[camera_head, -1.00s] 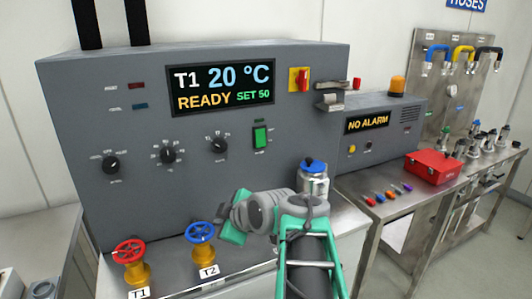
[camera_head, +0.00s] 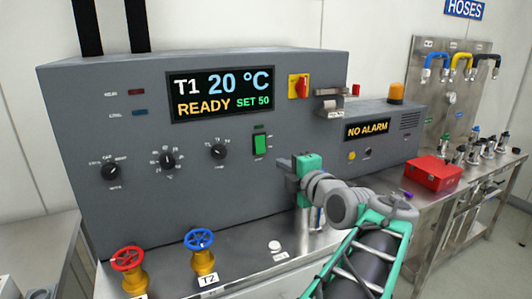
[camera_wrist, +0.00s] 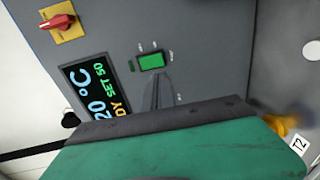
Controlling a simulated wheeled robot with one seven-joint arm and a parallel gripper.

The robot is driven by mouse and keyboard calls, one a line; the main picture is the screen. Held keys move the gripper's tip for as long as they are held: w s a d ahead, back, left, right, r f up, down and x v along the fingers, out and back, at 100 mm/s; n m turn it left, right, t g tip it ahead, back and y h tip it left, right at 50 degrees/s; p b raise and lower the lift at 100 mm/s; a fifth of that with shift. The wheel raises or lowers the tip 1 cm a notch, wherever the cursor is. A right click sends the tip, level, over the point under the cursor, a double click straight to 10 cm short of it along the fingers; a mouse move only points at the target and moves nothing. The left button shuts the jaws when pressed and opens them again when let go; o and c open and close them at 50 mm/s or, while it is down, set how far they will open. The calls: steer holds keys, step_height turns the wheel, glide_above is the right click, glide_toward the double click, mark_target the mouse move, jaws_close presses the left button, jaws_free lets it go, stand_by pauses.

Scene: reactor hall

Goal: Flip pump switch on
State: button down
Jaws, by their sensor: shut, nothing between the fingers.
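The green rocker switch (camera_head: 260,144) is on the grey control panel (camera_head: 120,215), below and to the right of the display. It also shows in the wrist view (camera_wrist: 151,61), with a green face and small labels around it too small to read. My gripper (camera_head: 282,165) is shut and empty, just right of and below the switch in the head view. In the wrist view my narrow shut fingers (camera_wrist: 160,90) point toward the switch, with a small gap in the picture. I cannot tell the depth of that gap.
The display (camera_head: 221,93) reads T1 20 °C, READY, SET 50. A red rotary switch (camera_head: 298,86) is on a yellow plate above. Several black knobs are left. Red (camera_head: 128,258) and blue (camera_head: 200,239) valve wheels stand below. A NO ALARM box (camera_head: 367,127) is right.

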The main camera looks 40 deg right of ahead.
mark_target(262, 152)
steer(key=p+x, duration=0.3)
steer(key=x, duration=0.7)
steer(key=shift+w+d+r, duration=0.1)
steer(key=shift+w+d, duration=0.1)
steer(key=shift+w, duration=0.2)
